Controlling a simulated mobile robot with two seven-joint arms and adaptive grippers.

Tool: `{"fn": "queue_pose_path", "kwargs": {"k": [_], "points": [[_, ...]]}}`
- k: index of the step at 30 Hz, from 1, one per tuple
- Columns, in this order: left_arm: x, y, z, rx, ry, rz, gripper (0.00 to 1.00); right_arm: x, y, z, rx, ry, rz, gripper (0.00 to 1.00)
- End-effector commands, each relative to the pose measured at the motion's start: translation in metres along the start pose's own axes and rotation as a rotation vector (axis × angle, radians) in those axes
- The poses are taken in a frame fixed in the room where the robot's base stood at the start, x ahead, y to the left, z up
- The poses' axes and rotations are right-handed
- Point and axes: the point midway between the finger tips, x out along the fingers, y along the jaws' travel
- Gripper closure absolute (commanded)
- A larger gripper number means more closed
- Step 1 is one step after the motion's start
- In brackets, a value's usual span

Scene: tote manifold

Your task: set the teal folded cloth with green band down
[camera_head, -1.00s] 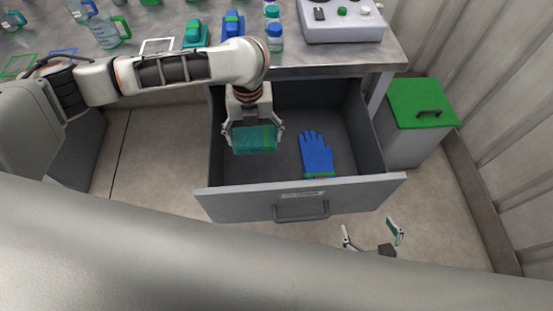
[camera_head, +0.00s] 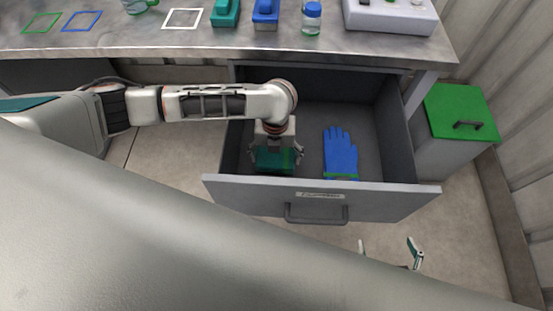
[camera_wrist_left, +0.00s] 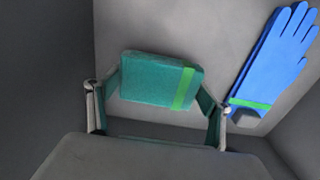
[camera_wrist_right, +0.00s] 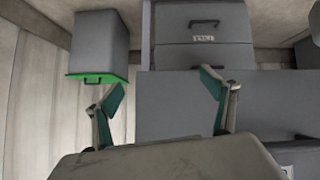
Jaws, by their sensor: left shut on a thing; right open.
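The teal folded cloth with green band (camera_head: 274,160) is inside the open drawer (camera_head: 330,202), at its left side. It also shows in the left wrist view (camera_wrist_left: 150,80). My left gripper (camera_head: 276,152) points down into the drawer and is shut on the cloth, with a finger at each side. I cannot tell whether the cloth touches the drawer floor. My right gripper (camera_head: 390,250) is open and empty in front of the drawer, low in the head view. Its spread fingers show in the right wrist view (camera_wrist_right: 165,105).
A blue glove with a green cuff (camera_head: 340,153) lies in the drawer, right of the cloth. The bench top (camera_head: 120,38) behind holds bottles and a grey device (camera_head: 392,16). A grey bin with a green lid (camera_head: 460,112) stands right of the drawer.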

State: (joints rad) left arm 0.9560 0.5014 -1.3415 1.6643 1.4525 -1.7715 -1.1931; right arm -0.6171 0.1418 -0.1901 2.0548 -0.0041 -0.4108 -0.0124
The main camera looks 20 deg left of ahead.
Motion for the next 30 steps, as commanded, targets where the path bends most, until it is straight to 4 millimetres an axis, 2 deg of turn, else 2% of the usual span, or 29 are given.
{"fn": "queue_pose_path", "kwargs": {"k": [1,4,9,16,17,18,19,30], "points": [[0.017,0.001,-0.003,0.001,0.009,0.003,0.41,0.002,-0.003,0.009,0.0,-0.012,-0.004,0.16],[0.028,0.0,-0.002,0.0,0.007,0.002,0.41,0.002,-0.003,0.007,-0.002,-0.007,-0.003,0.16],[0.026,0.0,0.0,0.0,0.0,-0.001,0.41,0.002,0.0,-0.001,-0.005,0.007,0.001,0.16],[0.029,0.0,0.0,0.0,0.001,0.0,0.41,0.003,0.001,-0.002,-0.006,0.01,0.002,0.16],[0.029,0.0,0.0,0.0,0.001,0.0,0.18,0.003,0.001,-0.002,-0.006,0.01,0.002,0.16],[0.029,0.0,0.0,0.001,0.001,0.0,0.08,0.003,0.001,-0.002,-0.006,0.01,0.002,0.16],[0.029,0.0,0.0,0.001,0.001,0.0,0.04,0.003,0.001,-0.002,-0.006,0.01,0.002,0.16],[0.027,0.0,0.0,0.0,0.0,0.0,0.04,0.004,0.001,0.001,-0.006,0.005,0.001,0.16]]}}
